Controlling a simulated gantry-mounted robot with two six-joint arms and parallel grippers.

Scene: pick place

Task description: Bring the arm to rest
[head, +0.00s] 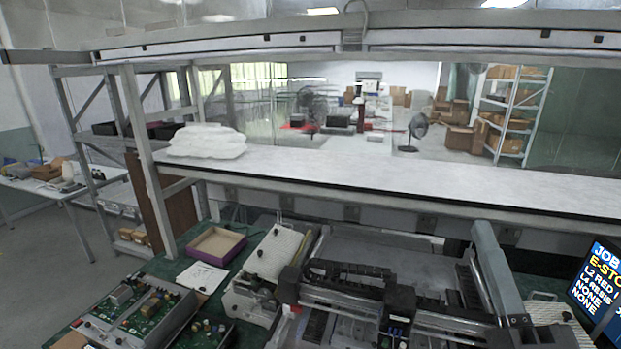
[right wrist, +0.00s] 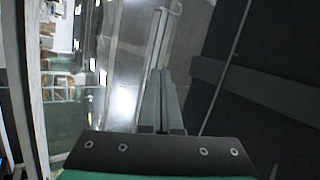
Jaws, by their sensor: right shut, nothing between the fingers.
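My right gripper (right wrist: 161,78) shows in the right wrist view as two grey fingers side by side, close together, with nothing held between them. Its dark mounting plate with several screws fills the lower middle of that view. In the head view I cannot surely make out the right gripper among the machine parts. My left gripper is in neither view.
A machine with rails (head: 400,300) fills the bench's lower middle. Left of it are an open purple-sided box (head: 237,245), a white paper (head: 202,277) and circuit boards (head: 140,310). A long shelf (head: 400,178) crosses behind, with white bags (head: 207,140). A screen (head: 598,285) stands right.

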